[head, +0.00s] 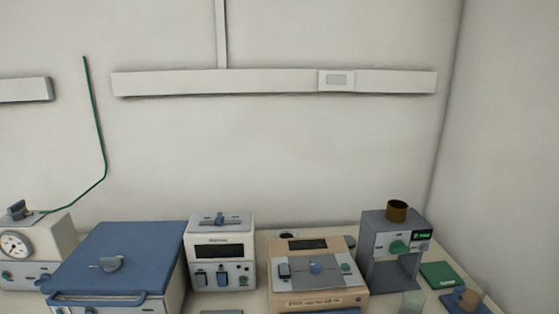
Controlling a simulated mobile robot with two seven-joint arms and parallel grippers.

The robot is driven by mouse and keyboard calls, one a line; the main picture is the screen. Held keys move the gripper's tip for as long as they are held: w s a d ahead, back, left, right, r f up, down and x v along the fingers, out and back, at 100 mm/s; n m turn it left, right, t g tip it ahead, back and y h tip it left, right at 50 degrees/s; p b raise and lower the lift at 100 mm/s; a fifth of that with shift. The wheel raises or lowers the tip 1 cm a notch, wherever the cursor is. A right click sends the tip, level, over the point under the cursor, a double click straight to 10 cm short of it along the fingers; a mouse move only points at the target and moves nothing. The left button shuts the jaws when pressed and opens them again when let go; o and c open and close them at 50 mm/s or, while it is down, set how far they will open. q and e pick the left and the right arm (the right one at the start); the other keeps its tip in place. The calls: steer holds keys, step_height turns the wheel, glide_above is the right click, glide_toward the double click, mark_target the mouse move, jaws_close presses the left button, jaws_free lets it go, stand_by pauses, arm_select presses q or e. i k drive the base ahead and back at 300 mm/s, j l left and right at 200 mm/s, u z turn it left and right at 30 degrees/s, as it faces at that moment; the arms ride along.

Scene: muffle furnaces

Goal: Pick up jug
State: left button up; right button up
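I cannot tell for sure which object is the jug. A small pale, see-through vessel (412,303) stands on the bench at the bottom edge, in front of the grey machine, and its lower part is cut off by the frame. A brown open cylinder (396,211) sits on top of the grey machine. Neither of my grippers shows in the head view.
On the bench (448,262) stand a blue-lidded box (130,245), a white device (222,252), a beige device (316,275), the grey machine (380,232) and a gauge unit (45,248). A green block (440,275) and a blue-brown item (466,299) lie at right.

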mark_target(469, 297)
steer(key=z, duration=1.45)
